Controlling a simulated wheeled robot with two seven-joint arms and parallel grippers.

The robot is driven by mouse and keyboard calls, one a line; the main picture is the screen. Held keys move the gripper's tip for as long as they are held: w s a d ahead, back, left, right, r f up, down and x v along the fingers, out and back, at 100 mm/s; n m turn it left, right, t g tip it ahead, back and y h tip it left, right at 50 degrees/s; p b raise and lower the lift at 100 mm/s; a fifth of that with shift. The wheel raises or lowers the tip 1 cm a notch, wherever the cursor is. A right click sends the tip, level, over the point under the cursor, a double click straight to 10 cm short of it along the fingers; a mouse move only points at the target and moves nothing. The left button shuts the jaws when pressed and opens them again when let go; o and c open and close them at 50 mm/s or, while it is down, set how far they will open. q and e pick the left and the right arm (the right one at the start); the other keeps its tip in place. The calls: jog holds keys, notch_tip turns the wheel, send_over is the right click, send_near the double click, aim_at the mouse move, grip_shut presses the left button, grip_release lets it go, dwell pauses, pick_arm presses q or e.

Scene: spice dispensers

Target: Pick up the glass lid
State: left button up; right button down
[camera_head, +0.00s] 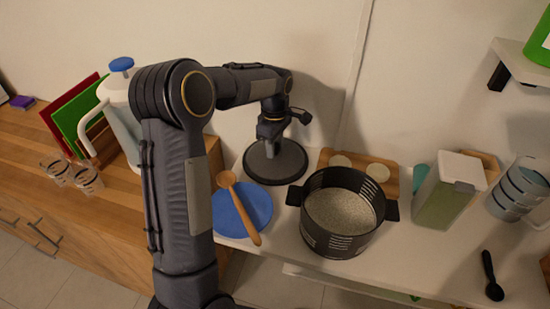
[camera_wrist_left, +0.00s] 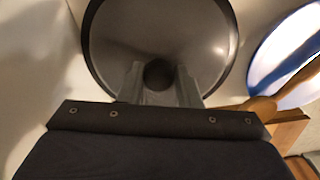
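The glass lid (camera_head: 290,166) lies on the white counter near the wall, a round dark-rimmed disc with a dark knob. My left gripper (camera_head: 272,132) points down over the middle of the lid. In the left wrist view the lid (camera_wrist_left: 205,35) fills the upper middle. There the two fingers of my left gripper (camera_wrist_left: 160,82) stand apart on either side of the round knob (camera_wrist_left: 158,73). I cannot tell whether they touch it. My right gripper is not in view.
A black pot (camera_head: 325,245) with grainy contents stands right of the lid. A blue plate (camera_head: 228,212) with a wooden spoon (camera_head: 242,215) lies in front. A wooden board (camera_head: 390,185) is behind the pot; a green-filled container (camera_head: 440,200) stands to the right.

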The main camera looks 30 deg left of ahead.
pick_arm(q)
jog(key=shift+s+f, duration=0.1)
jog(key=shift+f, duration=0.35)
grip_shut()
jog(key=shift+r, duration=0.1)
jog(key=shift+r, duration=0.15)
notch_tip(320, 180, up, 6)
jog(key=shift+r, duration=0.2)
jog(key=s+d+b, duration=0.2)
jog(key=s, duration=0.7)
jog(key=s+d+b, duration=0.2)
jog(key=s, duration=0.8)
jog(key=shift+d+r, duration=0.25)
jog(key=shift+d, duration=0.05)
jog(key=shift+s, duration=0.1)
